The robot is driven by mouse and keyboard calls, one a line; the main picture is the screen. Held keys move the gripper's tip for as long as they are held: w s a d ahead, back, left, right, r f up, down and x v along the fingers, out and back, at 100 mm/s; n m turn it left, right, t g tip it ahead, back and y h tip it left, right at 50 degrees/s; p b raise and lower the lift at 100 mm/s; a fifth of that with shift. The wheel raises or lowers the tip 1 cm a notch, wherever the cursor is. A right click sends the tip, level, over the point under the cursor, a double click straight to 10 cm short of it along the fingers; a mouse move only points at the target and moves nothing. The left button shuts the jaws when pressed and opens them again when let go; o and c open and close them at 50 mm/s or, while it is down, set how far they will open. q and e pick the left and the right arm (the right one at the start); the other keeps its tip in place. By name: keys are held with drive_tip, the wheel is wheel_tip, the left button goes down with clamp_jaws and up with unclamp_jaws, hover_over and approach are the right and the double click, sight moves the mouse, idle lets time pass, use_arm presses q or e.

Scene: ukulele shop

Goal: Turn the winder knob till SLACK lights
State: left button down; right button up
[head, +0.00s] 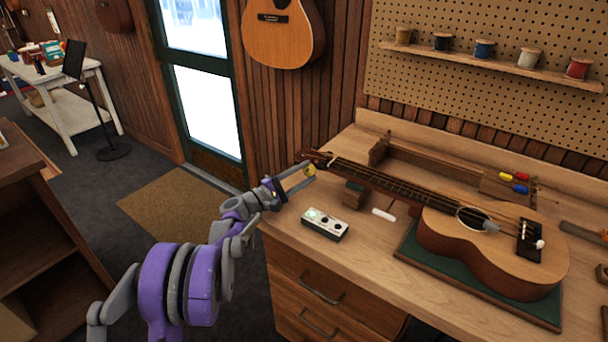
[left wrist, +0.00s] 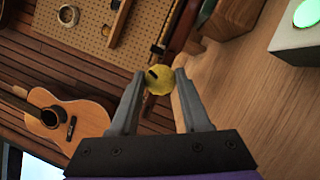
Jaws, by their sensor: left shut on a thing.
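The ukulele (head: 450,238) lies face up on the bench, its neck pointing left to the bench's back left edge. The yellow winder knob (head: 310,171) is at its headstock (head: 320,158). My left gripper (head: 307,172) is shut on the knob. In the left wrist view the round yellow knob (left wrist: 159,80), with a dark slot or mark, sits between the two fingertips. A small pale box with lights (head: 325,224) lies on the bench in front of the neck. One green light (left wrist: 307,13) glows on it; its label is not readable. My right gripper is not in view.
A wooden neck rest (head: 354,195) supports the neck. A white stick (head: 384,215) lies beside it. The ukulele's body rests on a green mat (head: 480,275). A tool tray (head: 505,187) stands behind. The bench front near the box is clear.

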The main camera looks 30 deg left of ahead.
use_arm(q)
drive_tip(key=c, duration=0.7)
unclamp_jaws()
drive_tip(key=shift+o, duration=0.2)
drive_tip(key=v, duration=1)
drive_tip(key=shift+s+a+b, duration=0.15)
drive_tip(key=shift+s+b, duration=0.2)
drive_tip(key=shift+s, duration=0.05)
drive_tip(key=shift+f, duration=0.1)
